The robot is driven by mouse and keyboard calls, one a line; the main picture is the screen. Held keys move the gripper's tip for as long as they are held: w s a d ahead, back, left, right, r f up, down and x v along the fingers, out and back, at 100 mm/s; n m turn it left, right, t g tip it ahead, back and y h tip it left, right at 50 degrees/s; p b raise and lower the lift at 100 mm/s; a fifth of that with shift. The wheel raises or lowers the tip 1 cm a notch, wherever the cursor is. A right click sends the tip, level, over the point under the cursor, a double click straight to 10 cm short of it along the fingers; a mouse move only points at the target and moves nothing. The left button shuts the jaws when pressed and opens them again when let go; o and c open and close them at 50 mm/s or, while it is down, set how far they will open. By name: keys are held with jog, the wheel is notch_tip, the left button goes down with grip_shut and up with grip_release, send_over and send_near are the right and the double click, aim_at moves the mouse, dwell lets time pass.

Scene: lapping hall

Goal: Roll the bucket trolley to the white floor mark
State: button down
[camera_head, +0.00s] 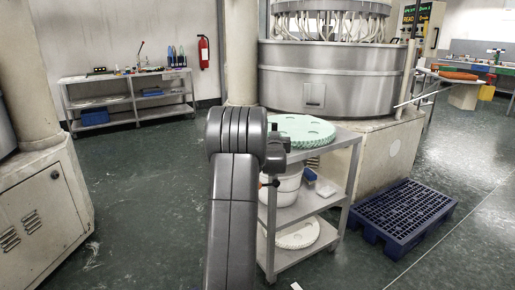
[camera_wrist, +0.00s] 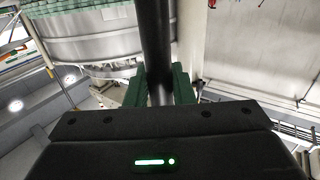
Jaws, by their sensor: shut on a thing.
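My gripper (camera_wrist: 160,88) is shut on a dark upright bar (camera_wrist: 155,35), with a green finger on each side of it. In the head view my own arm hides most of the gripper and the bar. Just right of my arm is a grey shelf unit (camera_head: 338,141). A white bucket (camera_head: 288,187) shows at its middle level, partly hidden by my arm. I cannot tell whether the bar belongs to the bucket's trolley; no wheels show. A small white patch (camera_head: 296,286) on the floor at the bottom edge may be part of the floor mark.
A pale green disc (camera_head: 300,130) lies on the shelf unit's top, a white disc (camera_head: 298,234) on its bottom shelf. A blue pallet (camera_head: 403,213) lies at right, before the big lapping machine (camera_head: 330,80). A beige cabinet (camera_head: 40,210) stands left. Floor between cabinet and arm is clear.

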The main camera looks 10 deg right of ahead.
jog(key=w+d+p, duration=0.1)
jog(key=d, duration=0.3)
jog(key=w+d+p, duration=0.2)
jog(key=d, duration=0.3)
jog(key=w+d+p, duration=0.1)
jog(key=d, duration=0.3)
jog(key=shift+w+d, duration=0.15)
jog(key=shift+r+p, duration=0.2)
jog(key=shift+p, duration=0.1)
jog(key=c, duration=1.6)
grip_release()
jog(key=shift+d, duration=0.1)
jog(key=o, duration=0.3)
jog(key=shift+d+f, duration=0.15)
jog(key=shift+d, duration=0.05)
jog(key=shift+a, duration=0.15)
jog(key=shift+s, duration=0.3)
jog(key=v, duration=1.3)
